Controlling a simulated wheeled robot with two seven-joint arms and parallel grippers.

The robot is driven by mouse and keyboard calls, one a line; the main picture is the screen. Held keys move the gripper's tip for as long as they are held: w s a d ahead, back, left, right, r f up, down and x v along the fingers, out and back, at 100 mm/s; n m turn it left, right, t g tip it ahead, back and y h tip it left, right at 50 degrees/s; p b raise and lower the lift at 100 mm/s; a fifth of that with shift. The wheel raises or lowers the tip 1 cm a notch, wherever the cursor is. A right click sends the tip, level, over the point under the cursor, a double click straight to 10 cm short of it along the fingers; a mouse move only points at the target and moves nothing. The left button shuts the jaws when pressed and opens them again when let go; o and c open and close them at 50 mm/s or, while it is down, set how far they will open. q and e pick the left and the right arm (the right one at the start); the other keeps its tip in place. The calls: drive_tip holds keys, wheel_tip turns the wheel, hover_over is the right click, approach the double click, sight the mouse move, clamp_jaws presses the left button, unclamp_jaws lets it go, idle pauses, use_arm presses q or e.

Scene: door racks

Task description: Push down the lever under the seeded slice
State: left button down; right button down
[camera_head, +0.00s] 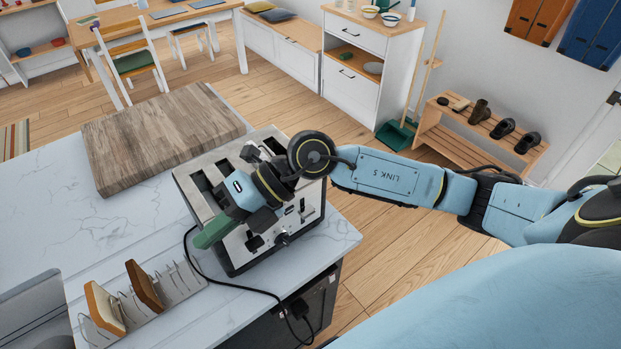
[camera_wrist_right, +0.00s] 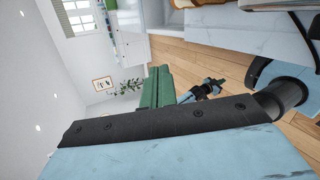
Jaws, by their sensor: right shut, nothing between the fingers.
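The silver and black toaster (camera_head: 237,255) stands near the counter's front edge. One black lever (camera_head: 254,241) shows on its front, close to my right gripper. A second lever (camera_head: 306,212) shows further right. My right gripper (camera_head: 212,232) is above the toaster's left front corner, its green fingers shut and empty. The fingers also show in the wrist view (camera_wrist_right: 156,88). Contact with the toaster cannot be told. My arm hides part of the slots, and I cannot make out a seeded slice in them. My left gripper is not in view.
A wooden board (camera_head: 155,138) lies behind the toaster. A black cord (camera_head: 238,288) runs from the toaster over the counter's edge. The counter (camera_head: 60,205) is clear at left.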

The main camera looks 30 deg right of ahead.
drive_tip(key=w+d+f+h, duration=0.2)
drive_tip(key=d+f+h, duration=0.35)
drive_tip(key=d, duration=0.35)
drive_tip(key=h, duration=0.7)
approach(308, 211)
drive_tip(key=shift+m+t, duration=0.3)
drive_tip(key=shift+m, duration=0.1)
wheel_tip(308, 211, down, 6)
drive_tip(key=b, duration=0.4)
drive_tip(key=shift+f, duration=0.1)
drive_tip(key=shift+a, duration=0.1)
